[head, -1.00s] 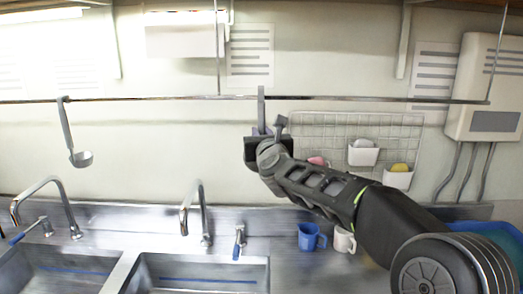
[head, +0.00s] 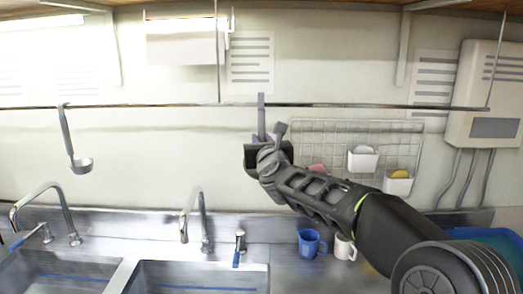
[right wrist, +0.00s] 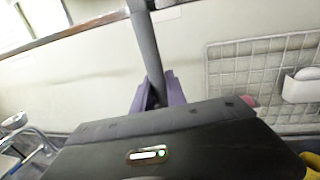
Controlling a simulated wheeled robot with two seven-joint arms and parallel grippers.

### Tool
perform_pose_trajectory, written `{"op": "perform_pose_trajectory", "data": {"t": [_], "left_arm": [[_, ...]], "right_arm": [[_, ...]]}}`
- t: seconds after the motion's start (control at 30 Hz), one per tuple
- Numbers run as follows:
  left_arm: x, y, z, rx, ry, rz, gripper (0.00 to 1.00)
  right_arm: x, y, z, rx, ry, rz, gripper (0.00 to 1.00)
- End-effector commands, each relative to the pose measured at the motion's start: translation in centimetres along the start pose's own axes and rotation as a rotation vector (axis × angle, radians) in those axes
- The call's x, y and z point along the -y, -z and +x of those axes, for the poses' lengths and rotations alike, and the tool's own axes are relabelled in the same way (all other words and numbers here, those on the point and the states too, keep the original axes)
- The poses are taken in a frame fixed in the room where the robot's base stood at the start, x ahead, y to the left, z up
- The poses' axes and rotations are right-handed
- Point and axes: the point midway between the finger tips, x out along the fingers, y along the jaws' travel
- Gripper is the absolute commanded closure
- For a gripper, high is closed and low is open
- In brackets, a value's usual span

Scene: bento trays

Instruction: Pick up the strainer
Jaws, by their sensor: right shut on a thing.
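A grey upright handle (head: 261,112) crosses the wall rail, its top just above the rail. It looks like the strainer's handle; its lower part and any bowl are hidden behind my right gripper and wrist. My right gripper (head: 262,138) is just below the rail, shut on this handle. In the right wrist view the handle (right wrist: 147,50) runs down between the purple fingers of the right gripper (right wrist: 156,94). I cannot tell whether the handle still hangs on the rail. My left gripper is not in view.
A ladle (head: 80,164) hangs from the rail (head: 380,107) at the left. A wire rack (head: 335,130) with small white holders is right of the gripper. Below are a steel sink with taps (head: 195,200), a blue mug (head: 309,243) and a white mug (head: 344,246).

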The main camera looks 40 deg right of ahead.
Motion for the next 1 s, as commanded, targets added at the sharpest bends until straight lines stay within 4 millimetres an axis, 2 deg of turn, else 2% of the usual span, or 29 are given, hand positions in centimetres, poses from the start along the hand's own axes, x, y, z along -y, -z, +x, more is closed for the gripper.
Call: {"op": "perform_pose_trajectory", "data": {"t": [0.33,0.7,0.87,1.0], "left_arm": [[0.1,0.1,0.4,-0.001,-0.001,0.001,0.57],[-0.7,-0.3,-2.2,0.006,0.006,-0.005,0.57],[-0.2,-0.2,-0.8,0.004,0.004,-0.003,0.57],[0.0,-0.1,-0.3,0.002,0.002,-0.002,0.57]], "right_arm": [[-0.1,-0.9,-0.5,0.003,-0.001,0.001,1.0],[0.1,-7.6,-0.4,0.003,0.0,0.002,1.0],[-0.4,-6.9,-3.6,0.004,-0.001,-0.001,1.0],[-1.1,-7.1,-7.4,0.006,-0.002,0.0,1.0]]}}
